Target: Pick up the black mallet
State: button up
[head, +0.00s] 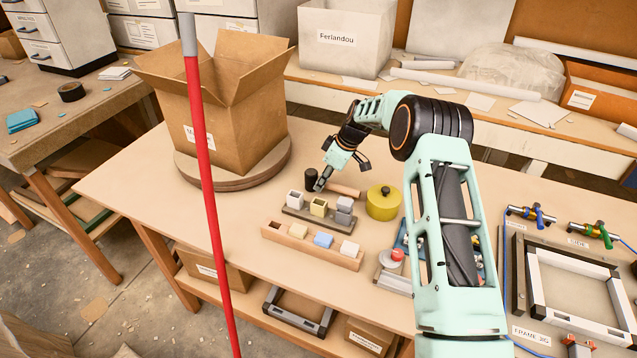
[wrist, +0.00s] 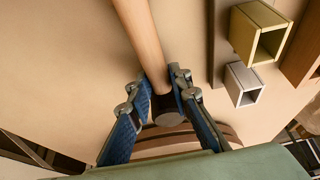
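The black mallet (head: 312,178) lies on the workbench with its dark cylindrical head upright and its pale wooden handle (head: 344,190) pointing right, in the head view. In the wrist view the handle (wrist: 143,35) runs down from the top edge to the dark head (wrist: 166,109). My gripper (head: 344,173) is open, just above and behind the mallet. In the wrist view its blue-padded fingers (wrist: 162,92) are spread on either side of the head and the handle's near end. I cannot tell whether either finger touches it.
A block holder (head: 318,223) and a wooden tray (head: 300,247) with coloured blocks stand in front of the mallet. A yellow round pot (head: 383,204) stands to the right. A large open cardboard box (head: 238,125) sits on a round turntable (head: 240,181) to the left.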

grip_shut()
jog(key=shift+r, duration=0.2)
jog(key=shift+w+r, duration=0.1)
jog(key=shift+r, duration=0.55)
jog(key=s+r+b, duration=0.2)
jog(key=s+r, duration=0.9)
jog(key=s, duration=0.3)
jog(key=shift+a+r, duration=0.15)
jog(key=shift+r, duration=0.05)
jog(key=shift+s, duration=0.1)
